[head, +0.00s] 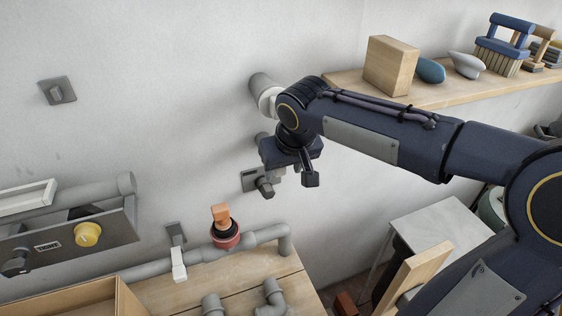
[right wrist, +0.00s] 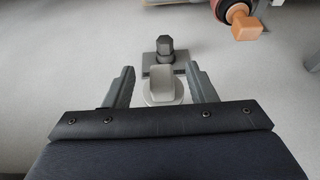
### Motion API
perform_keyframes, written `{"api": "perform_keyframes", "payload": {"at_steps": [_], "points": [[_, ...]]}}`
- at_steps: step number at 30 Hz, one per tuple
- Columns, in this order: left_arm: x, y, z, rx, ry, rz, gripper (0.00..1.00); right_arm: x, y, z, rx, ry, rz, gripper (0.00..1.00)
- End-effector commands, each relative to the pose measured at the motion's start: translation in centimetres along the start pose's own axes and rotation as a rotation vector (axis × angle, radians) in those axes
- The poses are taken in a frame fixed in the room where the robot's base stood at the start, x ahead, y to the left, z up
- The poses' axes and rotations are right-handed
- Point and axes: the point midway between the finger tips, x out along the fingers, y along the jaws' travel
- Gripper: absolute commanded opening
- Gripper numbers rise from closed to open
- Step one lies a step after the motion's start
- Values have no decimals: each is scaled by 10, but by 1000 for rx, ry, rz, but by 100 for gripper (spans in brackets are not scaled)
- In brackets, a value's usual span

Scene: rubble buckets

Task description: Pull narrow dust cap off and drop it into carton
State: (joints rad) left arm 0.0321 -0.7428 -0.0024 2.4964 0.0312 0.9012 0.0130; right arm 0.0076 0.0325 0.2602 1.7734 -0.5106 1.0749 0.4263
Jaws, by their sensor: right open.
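A pale cap with an upright grip tab (right wrist: 165,83) shows between the fingers in the right wrist view, and I take it for the narrow dust cap. My right gripper (right wrist: 164,88) is open, with one finger on each side of the cap and visible gaps between. In the head view my right gripper (head: 300,176) is close to the wall, below a wide grey pipe stub with a pale cap (head: 268,98). The narrow cap is mostly hidden there by the gripper. An open carton (head: 75,298) stands at the lower left. My left gripper is not in view.
A dark knob on a wall plate (head: 262,183) sits just below the gripper. An orange-handled valve (head: 224,230) and grey pipes run over the wooden bench (head: 185,287). A shelf (head: 440,93) with blocks and brushes is at upper right.

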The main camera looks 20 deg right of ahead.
Motion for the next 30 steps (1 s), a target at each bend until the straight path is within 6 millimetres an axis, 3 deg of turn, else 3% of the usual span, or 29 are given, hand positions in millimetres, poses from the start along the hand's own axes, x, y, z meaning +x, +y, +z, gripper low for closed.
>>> {"api": "perform_keyframes", "payload": {"at_steps": [4, 17, 28, 29, 30], "points": [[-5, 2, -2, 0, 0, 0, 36, 6, 0, -17, 0, 0, -1, 51], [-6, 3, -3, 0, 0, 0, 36, 18, 0, -14, 0, 0, -1, 51], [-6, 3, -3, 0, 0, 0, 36, 18, 0, -14, -1, 1, -1, 4], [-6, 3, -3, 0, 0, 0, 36, 18, 0, -14, -1, 0, -1, 22], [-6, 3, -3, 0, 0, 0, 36, 18, 0, -14, -1, 1, -1, 17]]}}
